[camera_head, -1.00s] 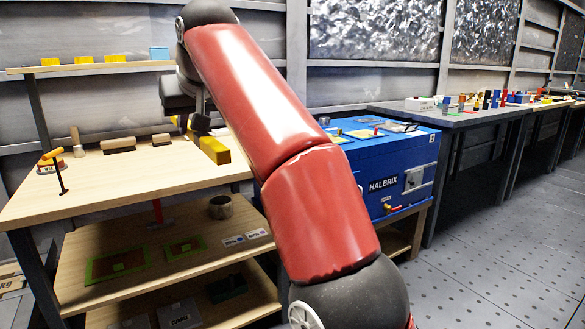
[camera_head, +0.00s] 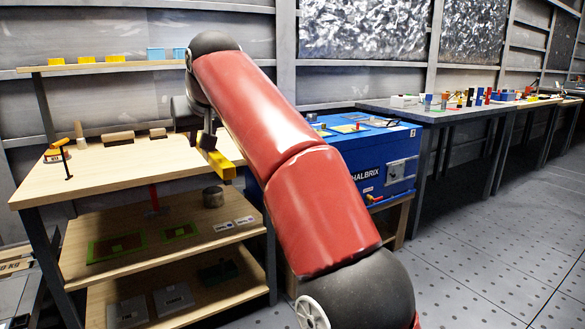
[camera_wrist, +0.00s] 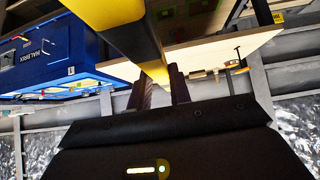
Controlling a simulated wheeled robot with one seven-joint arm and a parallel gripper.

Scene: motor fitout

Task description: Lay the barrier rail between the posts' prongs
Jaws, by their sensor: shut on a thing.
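The barrier rail (camera_head: 217,161) is a straight bar, yellow with a black stretch. In the wrist view the rail (camera_wrist: 118,32) runs from the fingers up past the top edge. My gripper (camera_head: 205,138) is shut on it, and the rail appears over the right part of the wooden bench in the head view. The gripper's dark fingers (camera_wrist: 162,88) show on both sides of the rail's near end. I cannot make out the pronged posts in either view.
The wooden bench (camera_head: 110,172) bears wooden pieces and a thin black upright (camera_head: 67,165). A grey table (camera_head: 450,112) holds small coloured items. The perforated floor at right is clear.

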